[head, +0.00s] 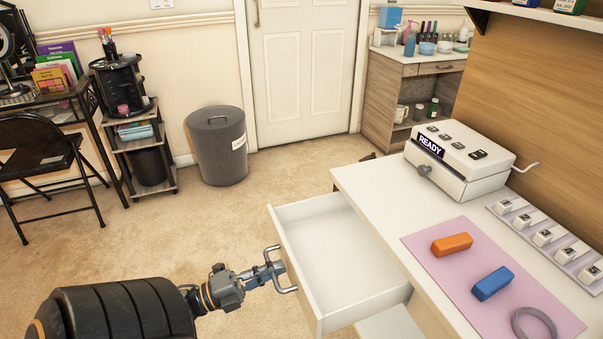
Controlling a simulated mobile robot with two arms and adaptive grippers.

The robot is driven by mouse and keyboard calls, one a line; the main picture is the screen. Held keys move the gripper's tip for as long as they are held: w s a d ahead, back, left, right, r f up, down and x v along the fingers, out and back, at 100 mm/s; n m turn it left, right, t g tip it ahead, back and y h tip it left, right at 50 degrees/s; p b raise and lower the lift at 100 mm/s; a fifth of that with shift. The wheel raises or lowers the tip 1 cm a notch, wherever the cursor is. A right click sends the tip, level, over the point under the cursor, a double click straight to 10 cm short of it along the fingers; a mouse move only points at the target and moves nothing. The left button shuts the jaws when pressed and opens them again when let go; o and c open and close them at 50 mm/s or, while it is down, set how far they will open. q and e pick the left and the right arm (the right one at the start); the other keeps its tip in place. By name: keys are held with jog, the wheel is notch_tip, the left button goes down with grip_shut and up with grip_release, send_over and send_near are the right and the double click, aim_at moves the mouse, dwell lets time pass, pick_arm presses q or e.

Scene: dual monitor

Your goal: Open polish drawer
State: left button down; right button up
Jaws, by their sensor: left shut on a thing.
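The drawer (330,258) of the white desk is pulled well out to the left, and its white inside looks empty. Its silver bar handle (288,290) sits on the drawer's front. My left gripper (276,268) is shut on this handle, coming in from the lower left. My right gripper does not show.
On the desk (372,182) stand a white machine (460,155) reading READY and a pink mat (440,277) with an orange block (452,244), a blue block (492,283) and a grey ring (534,325). Carpet left of the drawer is clear up to a grey bin (217,150).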

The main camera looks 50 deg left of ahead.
pick_arm(q)
jog(key=shift+v, duration=1.5)
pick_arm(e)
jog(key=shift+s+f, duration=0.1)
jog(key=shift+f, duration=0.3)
pick_arm(q)
jog(key=shift+r, duration=0.15)
jog(key=c, duration=1.4)
grip_release()
jog(key=v, duration=1.2)
